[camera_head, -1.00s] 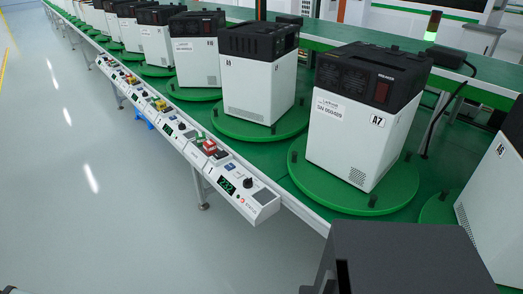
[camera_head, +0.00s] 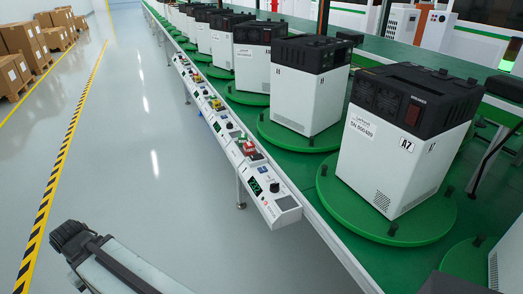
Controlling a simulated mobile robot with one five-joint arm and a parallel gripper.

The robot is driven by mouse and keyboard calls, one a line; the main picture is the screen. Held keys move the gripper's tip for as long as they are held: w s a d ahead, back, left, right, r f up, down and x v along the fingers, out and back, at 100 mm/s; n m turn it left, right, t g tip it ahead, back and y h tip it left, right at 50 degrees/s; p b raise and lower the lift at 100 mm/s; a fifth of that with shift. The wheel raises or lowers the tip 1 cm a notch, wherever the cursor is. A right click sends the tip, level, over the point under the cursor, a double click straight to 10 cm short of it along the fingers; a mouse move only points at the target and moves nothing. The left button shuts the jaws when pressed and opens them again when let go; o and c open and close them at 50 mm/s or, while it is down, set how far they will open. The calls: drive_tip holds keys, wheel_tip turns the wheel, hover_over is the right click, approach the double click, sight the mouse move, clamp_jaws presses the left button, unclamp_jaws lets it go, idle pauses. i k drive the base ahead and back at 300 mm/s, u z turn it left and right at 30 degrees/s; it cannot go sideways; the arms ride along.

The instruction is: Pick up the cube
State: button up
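No single cube stands out clearly. A small red block (camera_head: 248,150) sits on the near control panel beside the conveyor, with green next to it; it is too small to tell whether it is a cube. Small yellow items (camera_head: 217,104) show on panels further up the line. Part of my arm (camera_head: 120,265), a grey link with a black end, enters at the lower left over the floor, well apart from the panels. I cannot make out gripper fingers on it.
White machines with black tops, the nearest marked A7 (camera_head: 395,150), stand on green turntables (camera_head: 335,215) along the conveyor. The near control panel (camera_head: 268,195) edges the aisle. Cardboard boxes (camera_head: 20,40) stand far left.

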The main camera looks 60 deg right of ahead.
sight(250, 147)
drive_tip(key=z, duration=0.25)
drive_tip(key=i, duration=1)
drive_tip(key=u, duration=0.1)
